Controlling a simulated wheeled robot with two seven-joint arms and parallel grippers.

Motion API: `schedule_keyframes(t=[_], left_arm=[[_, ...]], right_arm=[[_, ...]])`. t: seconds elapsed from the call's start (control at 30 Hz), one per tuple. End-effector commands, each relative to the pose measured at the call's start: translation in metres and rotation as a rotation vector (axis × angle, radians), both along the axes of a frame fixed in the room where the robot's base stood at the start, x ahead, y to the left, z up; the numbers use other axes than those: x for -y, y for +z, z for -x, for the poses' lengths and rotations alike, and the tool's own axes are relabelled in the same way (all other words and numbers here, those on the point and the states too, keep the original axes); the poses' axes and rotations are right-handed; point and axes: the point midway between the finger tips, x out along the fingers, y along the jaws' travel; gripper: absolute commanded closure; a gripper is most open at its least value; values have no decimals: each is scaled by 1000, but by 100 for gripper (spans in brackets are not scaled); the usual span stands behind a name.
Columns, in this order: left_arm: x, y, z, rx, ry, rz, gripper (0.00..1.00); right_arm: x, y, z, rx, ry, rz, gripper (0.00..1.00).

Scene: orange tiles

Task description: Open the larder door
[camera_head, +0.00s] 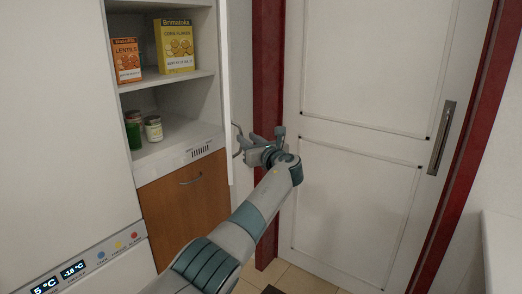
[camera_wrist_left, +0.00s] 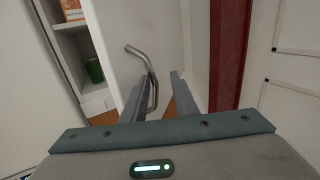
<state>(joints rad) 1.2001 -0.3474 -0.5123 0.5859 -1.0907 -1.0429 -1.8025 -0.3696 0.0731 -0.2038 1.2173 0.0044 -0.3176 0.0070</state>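The larder (camera_head: 175,100) stands open at the left in the head view, with its shelves showing. Its white door (camera_head: 226,95) is swung out and seen nearly edge-on; in the left wrist view its face (camera_wrist_left: 120,20) fills the upper middle. The curved metal door handle (camera_head: 237,141) is on the door's right side in the head view. My left gripper (camera_head: 262,145) is just right of the handle. In the left wrist view its fingers (camera_wrist_left: 160,95) are apart, and the handle (camera_wrist_left: 150,75) reaches down between them, nearer the left finger. Contact cannot be told. My right gripper is out of view.
Shelves hold a lentils box (camera_head: 126,60), a yellow cornflakes box (camera_head: 174,46) and jars (camera_head: 153,128). A wooden drawer front (camera_head: 185,205) is below. A white room door (camera_head: 350,190) in a red frame (camera_head: 268,60) stands close right of my gripper.

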Motion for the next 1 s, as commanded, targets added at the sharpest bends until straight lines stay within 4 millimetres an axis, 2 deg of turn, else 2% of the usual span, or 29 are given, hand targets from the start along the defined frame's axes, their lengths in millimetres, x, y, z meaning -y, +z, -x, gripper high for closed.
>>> schedule_keyframes(t=[0.37,0.7,1.0], left_arm=[[15,-1,34,0,-1,3,74],[34,-1,75,1,-1,3,74],[41,0,92,1,2,2,74]], right_arm=[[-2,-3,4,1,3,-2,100],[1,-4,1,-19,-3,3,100],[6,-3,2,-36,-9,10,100]])
